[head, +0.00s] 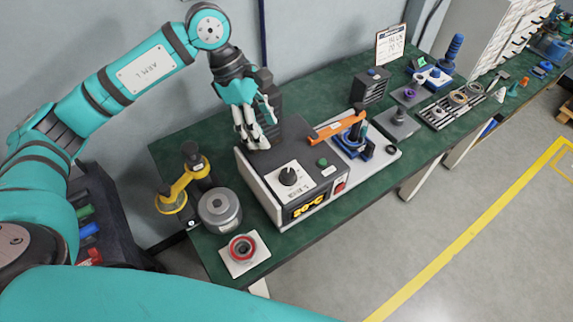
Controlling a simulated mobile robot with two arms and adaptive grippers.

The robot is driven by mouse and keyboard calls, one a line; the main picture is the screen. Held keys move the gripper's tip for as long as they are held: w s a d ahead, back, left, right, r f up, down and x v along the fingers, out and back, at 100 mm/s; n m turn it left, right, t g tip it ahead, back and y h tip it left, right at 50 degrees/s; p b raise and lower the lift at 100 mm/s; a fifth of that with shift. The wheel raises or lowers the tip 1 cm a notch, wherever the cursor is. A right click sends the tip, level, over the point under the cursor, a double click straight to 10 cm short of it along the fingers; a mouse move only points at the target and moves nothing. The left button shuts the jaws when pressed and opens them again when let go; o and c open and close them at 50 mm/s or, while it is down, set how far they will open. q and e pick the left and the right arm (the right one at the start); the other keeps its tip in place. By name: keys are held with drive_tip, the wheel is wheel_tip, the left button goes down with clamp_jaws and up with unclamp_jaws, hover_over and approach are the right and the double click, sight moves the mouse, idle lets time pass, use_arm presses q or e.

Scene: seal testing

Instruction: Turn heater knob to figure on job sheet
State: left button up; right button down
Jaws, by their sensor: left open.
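The heater box (262,182) is a white and dark unit on the green bench, with a black round knob (288,177) carrying a white mark on its top panel. Its front display (307,206) glows yellow and seems to read 50°C. The job sheet (390,43) is a white page on a clipboard standing at the back of the bench; its figures are too small to read surely. My left gripper (256,138) is open and points down over the back left part of the heater box, behind the knob and apart from it. My right gripper is not in view.
A green button (322,162) and a red switch (340,186) sit near the knob. An orange bar (335,126) and blue fixture (354,145) stand to the right. A yellow stand (178,190), grey cylinder (219,209) and red ring (242,247) are at the left.

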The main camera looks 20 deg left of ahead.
sight(288, 172)
use_arm(q)
drive_tip(key=p+x, duration=0.3)
drive_tip(key=x, duration=0.9)
drive_tip(key=shift+d+r, duration=0.1)
drive_tip(key=shift+p+x, duration=0.35)
drive_tip(key=shift+x, duration=0.5)
drive_tip(key=shift+c, duration=0.2)
